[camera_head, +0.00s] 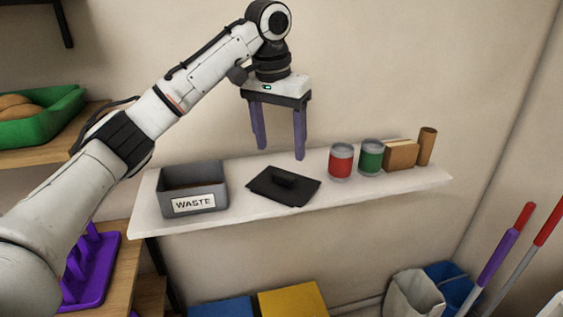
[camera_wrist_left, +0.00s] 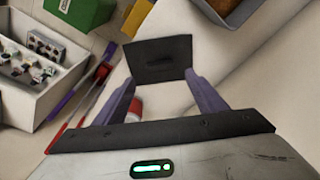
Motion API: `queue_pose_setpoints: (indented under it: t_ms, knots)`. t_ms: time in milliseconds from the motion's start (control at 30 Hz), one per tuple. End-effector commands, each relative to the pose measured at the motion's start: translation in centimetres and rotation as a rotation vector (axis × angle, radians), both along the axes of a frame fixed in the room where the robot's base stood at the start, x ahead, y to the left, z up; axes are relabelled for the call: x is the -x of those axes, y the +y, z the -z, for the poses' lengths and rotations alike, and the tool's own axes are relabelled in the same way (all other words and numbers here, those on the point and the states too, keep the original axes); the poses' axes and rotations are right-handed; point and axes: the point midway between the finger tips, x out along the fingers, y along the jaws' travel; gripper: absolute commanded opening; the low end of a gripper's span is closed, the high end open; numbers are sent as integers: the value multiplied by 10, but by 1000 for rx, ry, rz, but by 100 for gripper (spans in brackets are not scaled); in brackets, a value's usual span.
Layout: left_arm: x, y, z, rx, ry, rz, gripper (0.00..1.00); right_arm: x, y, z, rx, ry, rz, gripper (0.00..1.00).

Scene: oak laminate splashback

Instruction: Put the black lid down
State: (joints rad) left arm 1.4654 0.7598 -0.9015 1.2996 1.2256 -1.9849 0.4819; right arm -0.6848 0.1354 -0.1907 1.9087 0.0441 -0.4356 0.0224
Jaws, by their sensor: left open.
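The black lid (camera_head: 270,189) lies flat on the white shelf (camera_head: 240,208), handle up, between the grey waste bin and the red can. In the left wrist view the lid (camera_wrist_left: 160,52) shows beyond the fingertips, between them in the picture. My left gripper (camera_head: 280,153) is open with purple fingers pointing down. It is above the shelf, apart from the lid, with nothing between its fingers. My right gripper is in neither view.
The grey bin labelled WASTE (camera_head: 193,201) stands left of the lid. A red can (camera_head: 340,163), a green can (camera_head: 371,158), a brown box (camera_head: 400,156) and a brown cylinder (camera_head: 426,147) stand to its right. The wall is close behind the shelf.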

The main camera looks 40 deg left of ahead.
Motion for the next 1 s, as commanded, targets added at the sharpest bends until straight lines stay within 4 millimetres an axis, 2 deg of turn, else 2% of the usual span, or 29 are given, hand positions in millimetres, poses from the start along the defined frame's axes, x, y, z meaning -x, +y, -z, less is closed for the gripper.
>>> queue_pose_setpoints:
  t_ms: [33,100,300,1000]
  knots:
    - [1,0,-12,0,-3,-1,65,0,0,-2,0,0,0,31]
    - [3,0,-23,-1,-2,0,65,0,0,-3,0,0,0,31]
    - [5,0,-37,-1,-1,0,65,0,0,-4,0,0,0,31]
    - [6,0,-38,0,1,0,65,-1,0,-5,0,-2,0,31]
